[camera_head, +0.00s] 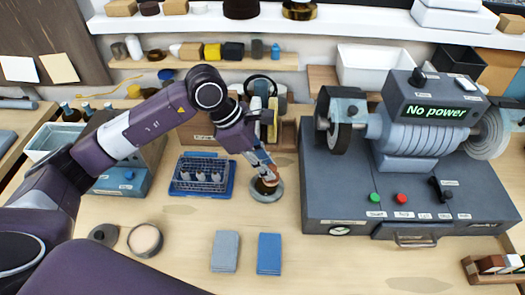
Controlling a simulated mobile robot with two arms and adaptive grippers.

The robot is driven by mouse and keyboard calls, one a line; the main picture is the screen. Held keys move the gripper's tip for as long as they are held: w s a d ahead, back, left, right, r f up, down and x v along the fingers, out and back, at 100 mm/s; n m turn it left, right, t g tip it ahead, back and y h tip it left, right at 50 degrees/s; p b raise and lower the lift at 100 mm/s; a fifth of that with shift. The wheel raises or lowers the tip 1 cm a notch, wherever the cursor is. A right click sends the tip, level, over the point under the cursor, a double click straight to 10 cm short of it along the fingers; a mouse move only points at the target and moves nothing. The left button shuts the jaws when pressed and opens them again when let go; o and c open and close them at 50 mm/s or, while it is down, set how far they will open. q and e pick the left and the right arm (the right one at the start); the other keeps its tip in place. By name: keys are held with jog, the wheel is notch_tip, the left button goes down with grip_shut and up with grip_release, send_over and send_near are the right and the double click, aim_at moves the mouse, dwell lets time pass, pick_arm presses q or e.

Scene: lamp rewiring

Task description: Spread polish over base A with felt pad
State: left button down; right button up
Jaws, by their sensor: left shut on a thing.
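My left gripper (265,171) reaches down over a small brown, copper-toned round piece, which looks like base A (267,187). That piece sits on a round grey stand (267,195) on the bench. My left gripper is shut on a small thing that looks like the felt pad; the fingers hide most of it. The fingertips are at or just above the top of the base; I cannot tell whether the pad touches it. An open round tin with beige content, probably polish (145,240), stands at the lower left. My right gripper is not in view.
A blue tray with a wire rack (202,176) stands close left of the base. A large grey polishing machine (400,170) reading "No power" fills the right. A grey cloth (225,251) and a blue cloth (269,254) lie in front. The bench between is clear.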

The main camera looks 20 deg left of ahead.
pick_arm(q)
jog(key=shift+w+a+f+n+t+y+b, duration=0.15)
jog(key=shift+w+a+f+n+t+b, duration=0.2)
jog(key=shift+f+n, duration=0.3)
jog(key=shift+w+a+f+n+t+y+b, duration=0.1)
jog(key=shift+w+a+f+n+t+y, duration=0.15)
jog(key=shift+w+f+n, duration=0.4)
jog(key=shift+w+a+f+n+t+y+b, duration=0.1)
jog(key=shift+w+a+f+n+t+b, duration=0.2)
jog(key=shift+n, duration=0.6)
jog(key=shift+s+f, duration=0.1)
jog(key=shift+s, duration=0.05)
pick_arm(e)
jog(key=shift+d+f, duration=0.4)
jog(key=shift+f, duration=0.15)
